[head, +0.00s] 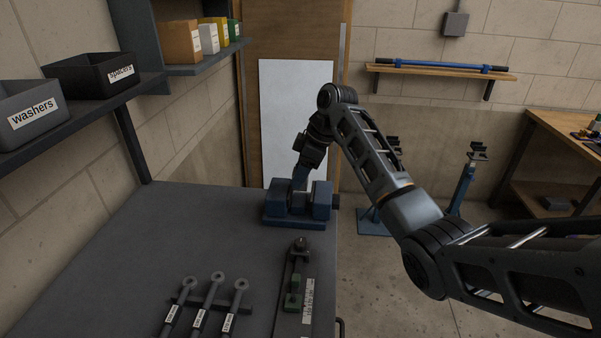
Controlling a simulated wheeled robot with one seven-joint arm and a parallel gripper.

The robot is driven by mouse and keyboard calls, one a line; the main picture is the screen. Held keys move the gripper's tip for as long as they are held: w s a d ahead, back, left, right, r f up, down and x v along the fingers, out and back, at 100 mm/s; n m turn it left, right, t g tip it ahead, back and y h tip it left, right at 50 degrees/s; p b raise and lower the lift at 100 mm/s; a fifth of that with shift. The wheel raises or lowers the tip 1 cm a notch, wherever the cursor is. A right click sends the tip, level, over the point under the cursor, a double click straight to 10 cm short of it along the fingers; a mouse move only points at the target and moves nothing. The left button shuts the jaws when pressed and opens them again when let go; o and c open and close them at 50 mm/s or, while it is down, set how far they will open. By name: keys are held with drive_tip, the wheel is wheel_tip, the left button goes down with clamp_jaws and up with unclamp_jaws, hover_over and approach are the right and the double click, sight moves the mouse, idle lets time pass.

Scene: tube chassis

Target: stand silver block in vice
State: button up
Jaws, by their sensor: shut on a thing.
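The blue vice (320,202) stands at the far right end of the grey bench, with two jaw blocks and a gap between them. My gripper (300,180) points down at the vice from above, with its end at the gap between the jaws. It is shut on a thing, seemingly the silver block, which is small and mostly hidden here. I cannot tell the block clearly from the fingertips, nor whether it touches the vice floor or jaws.
Several labelled wrenches (213,300) lie at the bench front. A fixture with green blocks (295,280) and a labelled strip lies nearer than the vice. Bins (30,110) sit on the left shelf. A white panel (296,110) stands behind. The bench's left part is clear.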

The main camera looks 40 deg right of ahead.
drive_tip(key=shift+f+b, duration=0.4)
drive_tip(key=shift+f, duration=0.5)
drive_tip(key=shift+f, duration=0.35)
drive_tip(key=shift+f+b, duration=0.3)
drive_tip(key=shift+f, duration=0.05)
drive_tip(key=shift+r, duration=0.1)
drive_tip(key=shift+r+p, duration=0.9)
drive_tip(key=shift+r, duration=0.7)
drive_tip(key=shift+f, duration=0.25)
drive_tip(key=shift+f+b, duration=0.35)
drive_tip(key=shift+b, duration=0.05)
